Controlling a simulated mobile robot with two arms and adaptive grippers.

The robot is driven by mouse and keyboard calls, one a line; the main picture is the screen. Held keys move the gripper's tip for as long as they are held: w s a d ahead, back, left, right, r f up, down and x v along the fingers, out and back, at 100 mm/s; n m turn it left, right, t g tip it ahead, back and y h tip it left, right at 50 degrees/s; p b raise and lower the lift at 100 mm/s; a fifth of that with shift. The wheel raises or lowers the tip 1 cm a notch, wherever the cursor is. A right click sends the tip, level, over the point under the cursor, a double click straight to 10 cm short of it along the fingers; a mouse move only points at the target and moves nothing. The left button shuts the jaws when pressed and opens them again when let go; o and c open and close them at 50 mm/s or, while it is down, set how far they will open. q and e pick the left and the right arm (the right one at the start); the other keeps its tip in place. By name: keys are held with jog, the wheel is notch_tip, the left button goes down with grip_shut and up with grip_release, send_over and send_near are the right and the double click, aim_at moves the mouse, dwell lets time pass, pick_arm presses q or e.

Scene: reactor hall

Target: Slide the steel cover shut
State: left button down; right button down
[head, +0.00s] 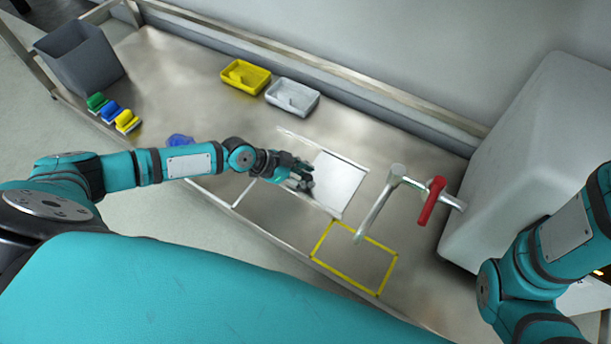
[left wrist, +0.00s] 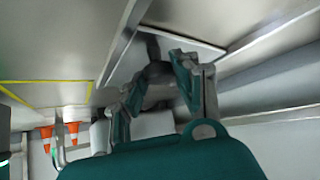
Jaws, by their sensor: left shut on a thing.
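The steel cover (head: 340,184) is a bright, flat plate at the right part of a railed frame in the steel bench. It also shows as a pale plate in the left wrist view (left wrist: 190,36). My left gripper (head: 303,180) is at the cover's left part, low over it. In the left wrist view its fingers (left wrist: 158,85) close around a dark grip (left wrist: 153,45) on the cover. The fingers hide most of this grip. My right arm shows at the right edge; its gripper is out of view.
A tap with a red lever (head: 432,200) stands right of the cover, near a yellow taped rectangle (head: 318,240). Yellow (head: 245,66) and grey (head: 292,109) trays lie at the back. Coloured brushes (head: 112,108) and a grey bin (head: 85,75) are far left. A large pale box is right.

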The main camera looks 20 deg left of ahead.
pick_arm(q)
jog(key=shift+s+d, duration=0.1)
jog(key=shift+d, duration=0.2)
jog(key=c, duration=1)
grip_release()
jog(key=shift+a+r, duration=0.1)
jog(key=shift+a, duration=0.05)
jog(key=v, duration=1.1)
jog(key=shift+s+a+r, duration=0.1)
jog(key=shift+a+r, duration=0.1)
jog(key=shift+r, duration=0.05)
